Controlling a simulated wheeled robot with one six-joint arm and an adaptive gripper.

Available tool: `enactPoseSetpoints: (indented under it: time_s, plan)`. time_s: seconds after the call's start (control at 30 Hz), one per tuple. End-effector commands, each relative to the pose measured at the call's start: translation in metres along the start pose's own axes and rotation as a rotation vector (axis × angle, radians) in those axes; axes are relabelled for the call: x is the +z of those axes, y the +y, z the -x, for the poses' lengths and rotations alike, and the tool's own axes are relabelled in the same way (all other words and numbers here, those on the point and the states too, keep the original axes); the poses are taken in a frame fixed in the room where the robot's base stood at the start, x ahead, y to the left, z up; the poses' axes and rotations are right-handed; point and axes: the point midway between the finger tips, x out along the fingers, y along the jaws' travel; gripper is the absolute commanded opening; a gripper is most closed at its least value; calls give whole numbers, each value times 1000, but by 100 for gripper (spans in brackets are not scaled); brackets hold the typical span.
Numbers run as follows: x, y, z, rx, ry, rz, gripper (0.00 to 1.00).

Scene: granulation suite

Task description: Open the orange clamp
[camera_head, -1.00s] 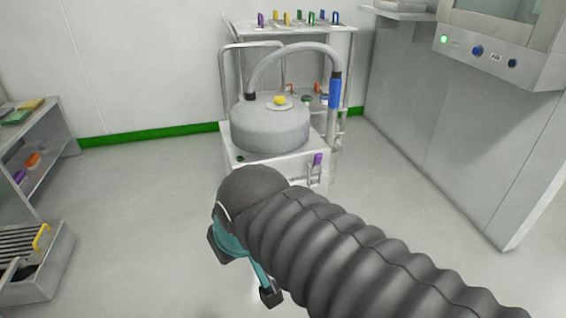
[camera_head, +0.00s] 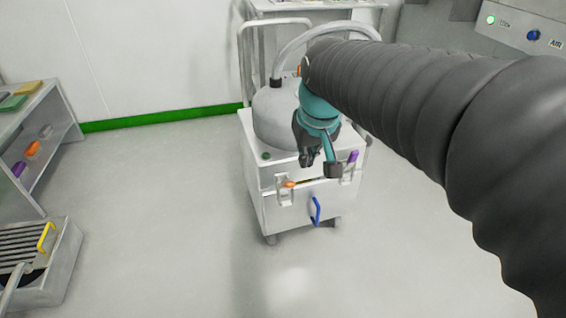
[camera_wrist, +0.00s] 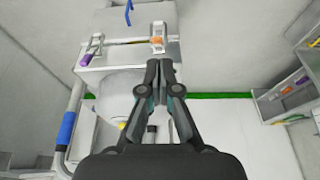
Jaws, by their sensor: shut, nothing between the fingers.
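The orange clamp (camera_head: 288,184) is small and sits on a pale latch plate at the upper left of the white cart's front face. It also shows in the wrist view (camera_wrist: 157,40), just beyond my fingertips, where the cart appears upside down. A purple clamp (camera_head: 353,156) is at the right of the same face. My gripper (camera_head: 320,163) is shut and empty, above and to the right of the orange clamp in the head view. In the wrist view my gripper (camera_wrist: 159,66) points toward the clamp, with no contact visible.
The white cart (camera_head: 262,200) carries a grey domed vessel with a hose and has a blue handle (camera_head: 315,211) low in front. A shelf (camera_head: 70,115) with coloured items and a grated bin (camera_head: 62,275) stand at left. The floor before the cart is clear.

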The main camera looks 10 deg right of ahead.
Motion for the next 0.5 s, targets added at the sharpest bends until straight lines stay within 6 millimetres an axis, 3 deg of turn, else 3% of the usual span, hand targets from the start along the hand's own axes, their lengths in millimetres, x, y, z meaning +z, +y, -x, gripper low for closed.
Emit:
enactPoseSetpoints:
  time_s: [0.03, 0.3, 0.5]
  plan:
    - [-18, 2, -10, -1, -24, 3, 0]
    - [-97, 6, -63, -10, -126, 27, 0]
    - [-135, 9, -104, -17, -183, 43, 0]
